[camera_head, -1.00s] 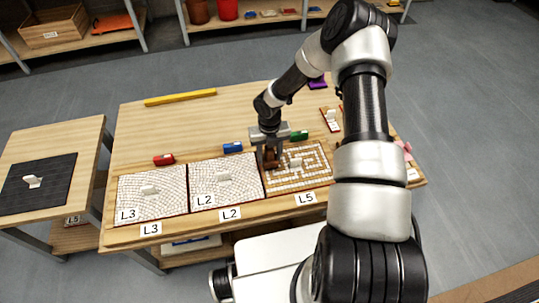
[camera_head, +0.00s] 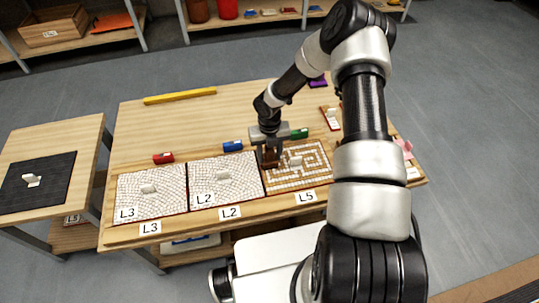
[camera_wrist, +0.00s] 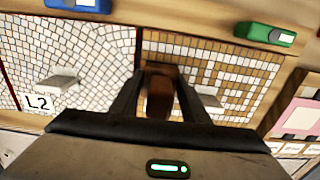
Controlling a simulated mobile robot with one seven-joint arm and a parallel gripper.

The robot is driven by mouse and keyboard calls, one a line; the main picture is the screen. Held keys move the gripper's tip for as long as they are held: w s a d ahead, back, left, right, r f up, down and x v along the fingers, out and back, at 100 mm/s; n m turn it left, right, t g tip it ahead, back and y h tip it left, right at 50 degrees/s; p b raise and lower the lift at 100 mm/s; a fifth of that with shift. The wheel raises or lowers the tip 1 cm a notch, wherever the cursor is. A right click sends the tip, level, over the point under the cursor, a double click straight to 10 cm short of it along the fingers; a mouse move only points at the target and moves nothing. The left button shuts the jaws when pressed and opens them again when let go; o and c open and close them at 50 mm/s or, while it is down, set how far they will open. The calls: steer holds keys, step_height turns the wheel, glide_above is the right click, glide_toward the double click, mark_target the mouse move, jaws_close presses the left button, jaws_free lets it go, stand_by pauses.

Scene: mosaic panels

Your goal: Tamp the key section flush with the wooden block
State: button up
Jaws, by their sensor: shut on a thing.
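My gripper (camera_head: 269,157) is shut on the brown wooden block (camera_wrist: 160,92), which it holds upright over the left edge of the key-pattern panel labelled L5 (camera_head: 318,178). In the wrist view the block sits between the two dark fingers above that panel (camera_wrist: 232,78). The key panel has brown and white tiles in a maze-like pattern, with a pale upright handle (camera_head: 295,161) standing on it. Whether the block's underside touches the tiles cannot be told, as the fingers and block hide that spot.
Panels L2 (camera_head: 243,190) and L3 (camera_head: 165,204), each with a pale handle, lie to the left. Red (camera_head: 163,158), blue (camera_head: 232,146) and green (camera_head: 299,134) objects lie behind the panels. A yellow bar (camera_head: 180,96) lies at the back left.

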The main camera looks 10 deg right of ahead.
stand_by(0.3)
steer(key=shift+r+p, duration=2.75)
steer(key=shift+r, duration=0.75)
steer(key=shift+f, duration=0.15)
steer(key=shift+w+f+b, duration=0.15)
steer(key=shift+f+b, duration=1.95)
steer(key=shift+f, duration=0.75)
steer(key=shift+f+b, duration=0.5)
steer(key=shift+f, duration=0.3)
steer(key=shift+r, duration=0.1)
steer(key=shift+r+p, duration=2.65)
steer(key=shift+r, duration=0.85)
